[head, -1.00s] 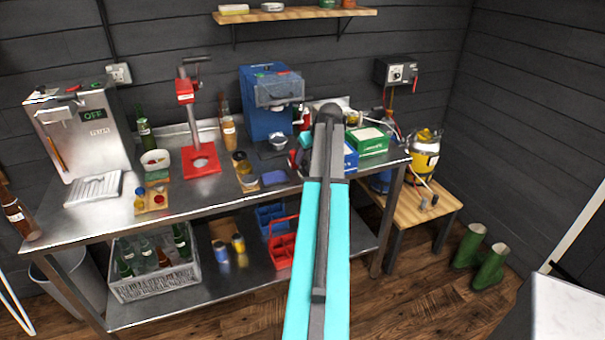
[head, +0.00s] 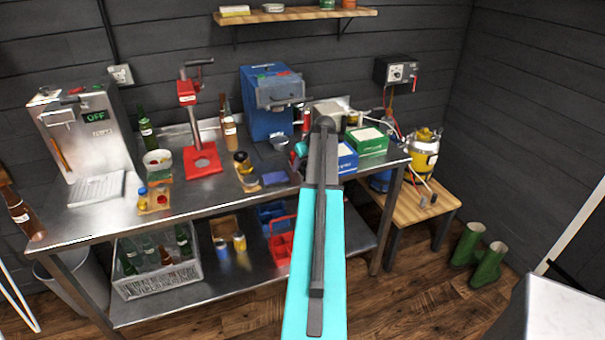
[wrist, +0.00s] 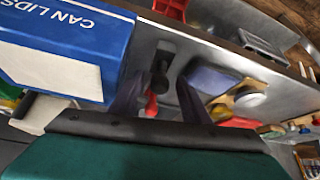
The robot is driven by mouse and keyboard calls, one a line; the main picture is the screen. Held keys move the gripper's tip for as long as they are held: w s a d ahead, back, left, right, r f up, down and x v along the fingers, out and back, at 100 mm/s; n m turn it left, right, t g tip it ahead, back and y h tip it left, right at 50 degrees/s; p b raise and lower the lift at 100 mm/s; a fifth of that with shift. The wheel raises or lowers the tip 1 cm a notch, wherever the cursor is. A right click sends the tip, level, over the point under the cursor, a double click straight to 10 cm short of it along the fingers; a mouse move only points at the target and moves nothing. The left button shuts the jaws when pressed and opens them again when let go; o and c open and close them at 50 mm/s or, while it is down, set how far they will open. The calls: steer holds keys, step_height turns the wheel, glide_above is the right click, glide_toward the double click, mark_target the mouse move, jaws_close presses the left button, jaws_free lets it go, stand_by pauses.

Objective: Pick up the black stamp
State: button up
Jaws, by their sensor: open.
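The black stamp (wrist: 161,62) shows in the wrist view as a small dark piece with a rounded end, on the steel bench. My gripper (wrist: 157,90) is open, its two dark fingers either side of the stamp's line, with nothing held. Whether the fingertips reach down beside the stamp, I cannot tell. In the head view my arm covers this part of the bench, and I cannot make out the stamp there. A blue-grey pad (wrist: 213,80) lies just right of the stamp in the wrist view; it also shows in the head view (head: 275,178).
A blue CAN LIDS box (wrist: 65,40) stands close left of my gripper in the wrist view. A green box (head: 368,141) is beside it. A wooden board (head: 246,177) with small items lies left of the pad. The blue machine (head: 265,115) stands behind.

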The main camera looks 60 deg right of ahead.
stand_by(0.3)
jaws_close()
steer(key=shift+r, duration=0.2)
steer(key=shift+r+b, duration=0.95)
steer(key=shift+r, duration=0.45)
steer(key=s+a+r+b, duration=0.1)
steer(key=s+a+b, duration=0.3)
steer(key=s+a, duration=0.7)
steer(key=shift+a+r+b, duration=0.35)
steer(key=shift+r, duration=0.05)
steer(key=c, duration=0.7)
jaws_free()
steer(key=c, duration=0.3)
steer(key=shift+o, duration=0.4)
